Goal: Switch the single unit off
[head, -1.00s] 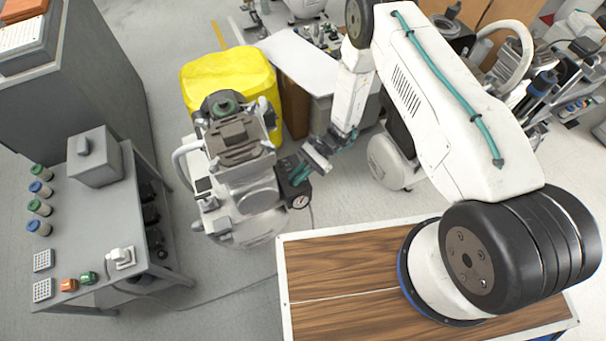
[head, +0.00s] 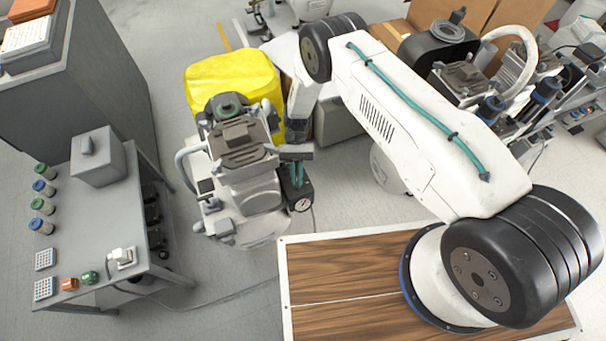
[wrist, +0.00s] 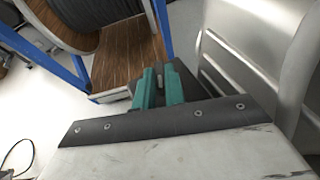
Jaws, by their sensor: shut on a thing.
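The single unit, a grey and silver compressor (head: 245,200), stands on the floor left of centre in the head view. A black switch box (head: 298,192) with a round pressure gauge (head: 302,205) is on its right side. My gripper (head: 296,170) is at the top of this box, seen partly edge-on. In the wrist view, the teal fingers of my gripper (wrist: 159,90) are shut on a small pale switch knob (wrist: 160,80), with the dark box (wrist: 180,80) beside and behind them. The knob's exact position is hard to read.
A yellow bin (head: 232,80) stands close behind the compressor. A grey bench (head: 100,215) with jars is at the left. My wood-topped base is in front. Other compressor equipment (head: 490,70) is at the right rear. Open floor lies between the bench and the compressor.

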